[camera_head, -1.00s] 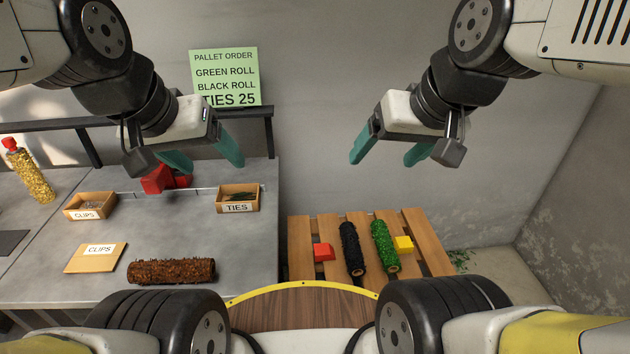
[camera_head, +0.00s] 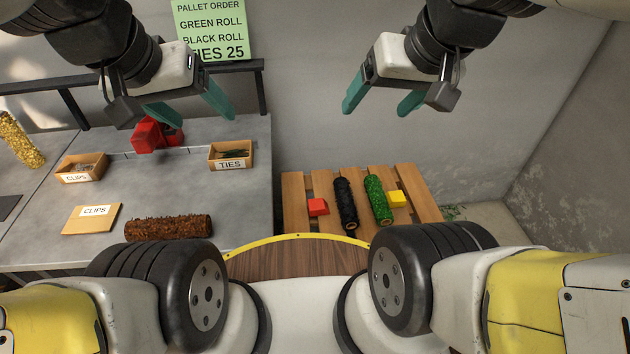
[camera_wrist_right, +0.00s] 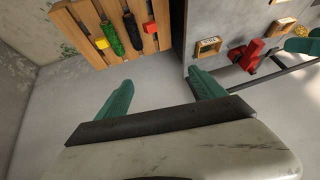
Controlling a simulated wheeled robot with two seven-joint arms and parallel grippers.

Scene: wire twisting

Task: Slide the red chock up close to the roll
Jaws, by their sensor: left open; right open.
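The red chock (camera_head: 318,206) lies on the wooden pallet (camera_head: 294,200), left of the black roll (camera_head: 345,203) with a small gap between them. The green roll (camera_head: 378,200) lies right of the black roll, and a yellow chock (camera_head: 396,198) sits close to its right side. In the right wrist view the red chock (camera_wrist_right: 149,27) shows beside the black roll (camera_wrist_right: 131,32). My left gripper (camera_head: 198,112) is open and empty above the bench. My right gripper (camera_head: 377,104) is open and empty, high above and behind the pallet; its fingers show in the right wrist view (camera_wrist_right: 160,97).
A grey bench (camera_head: 150,190) stands left of the pallet. It holds a brown roll (camera_head: 168,227), a TIES box (camera_head: 230,155), a CLIPS box (camera_head: 82,168), a CLIPS lid (camera_head: 92,218) and a red tool (camera_head: 155,134). A wall stands behind.

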